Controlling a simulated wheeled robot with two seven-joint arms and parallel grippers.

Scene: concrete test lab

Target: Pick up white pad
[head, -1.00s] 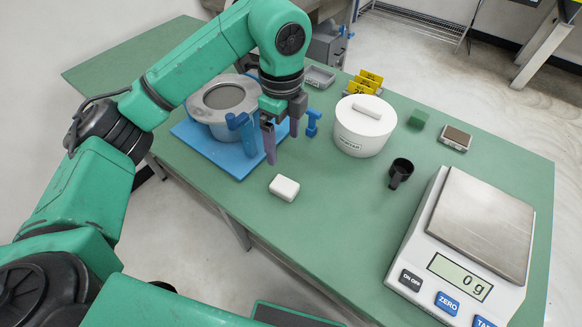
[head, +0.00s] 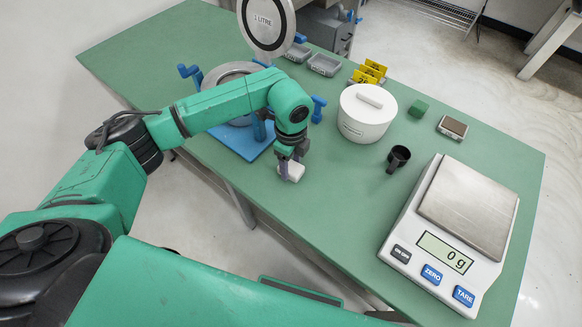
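The white pad (head: 294,172) is a small rounded block lying near the front edge of the green table, in front of the blue board. My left gripper (head: 290,168) points down over it from above, with its two purple-grey fingers at the pad. The fingers and wrist hide part of the pad. I cannot tell whether the fingers press on it or stand slightly apart from it. The pad appears to be at table level. My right gripper is not in view.
A grey pot on a blue board (head: 238,143) stands behind my arm, with a round "1 LITRE" lid (head: 266,28) raised. A white tub (head: 366,118), black cup (head: 398,158) and scale (head: 440,248) reading 0 g stand to the right. Table right of the pad is clear.

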